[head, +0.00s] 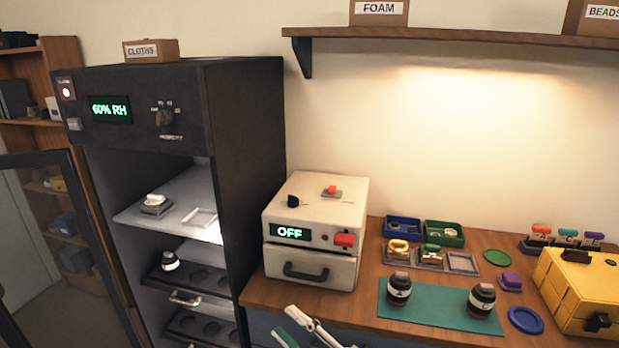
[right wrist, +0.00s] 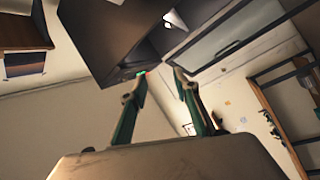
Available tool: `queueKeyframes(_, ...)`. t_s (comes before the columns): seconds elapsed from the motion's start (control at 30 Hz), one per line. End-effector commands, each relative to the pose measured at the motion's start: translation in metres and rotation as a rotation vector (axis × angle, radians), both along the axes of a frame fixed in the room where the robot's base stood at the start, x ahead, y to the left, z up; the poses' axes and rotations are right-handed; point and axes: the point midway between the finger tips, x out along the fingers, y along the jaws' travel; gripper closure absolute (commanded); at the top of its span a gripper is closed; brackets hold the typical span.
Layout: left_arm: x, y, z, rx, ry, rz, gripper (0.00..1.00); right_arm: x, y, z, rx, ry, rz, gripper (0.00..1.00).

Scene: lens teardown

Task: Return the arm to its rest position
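My right gripper (head: 284,321) shows at the bottom edge of the head view, in front of the workbench and right of the dark cabinet. Only its green and pale fingers and part of the arm behind them are in the picture. In the right wrist view the two fingers of the right gripper (right wrist: 160,76) stand apart with nothing between them. My left gripper and arm do not show in either view.
The dark cabinet (head: 245,120) stands open at left, its glass door (head: 55,230) swung out. The workbench (head: 375,330) carries a white box (head: 318,205), a green mat (head: 440,312) with two lenses, small trays and a yellow case (head: 580,285).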

Motion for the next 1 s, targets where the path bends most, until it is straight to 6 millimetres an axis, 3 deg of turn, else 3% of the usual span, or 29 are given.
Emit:
queueKeyframes(0.13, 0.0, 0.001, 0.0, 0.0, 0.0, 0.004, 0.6, -0.001, -0.061, -0.07, 0.113, 0.318, -0.192, 0.69)
queueKeyframes(0.27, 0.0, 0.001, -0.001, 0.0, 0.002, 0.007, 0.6, -0.022, -0.118, -0.137, 0.196, 0.577, -0.356, 0.69)
queueKeyframes(0.4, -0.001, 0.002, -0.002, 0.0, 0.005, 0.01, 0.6, -0.064, -0.173, -0.204, 0.265, 0.82, -0.517, 0.69)
queueKeyframes(0.5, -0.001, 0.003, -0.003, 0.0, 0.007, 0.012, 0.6, -0.099, -0.207, -0.243, 0.303, 0.962, -0.616, 0.69)
queueKeyframes(0.6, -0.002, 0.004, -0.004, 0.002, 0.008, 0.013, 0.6, -0.131, -0.232, -0.27, 0.331, 1.069, -0.693, 0.69)
queueKeyframes(0.73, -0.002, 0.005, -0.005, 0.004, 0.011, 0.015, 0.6, -0.158, -0.251, -0.29, 0.351, 1.151, -0.755, 0.69)
queueKeyframes(1.0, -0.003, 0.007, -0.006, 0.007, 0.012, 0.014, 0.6, -0.169, -0.258, -0.297, 0.358, 1.181, -0.778, 0.69)
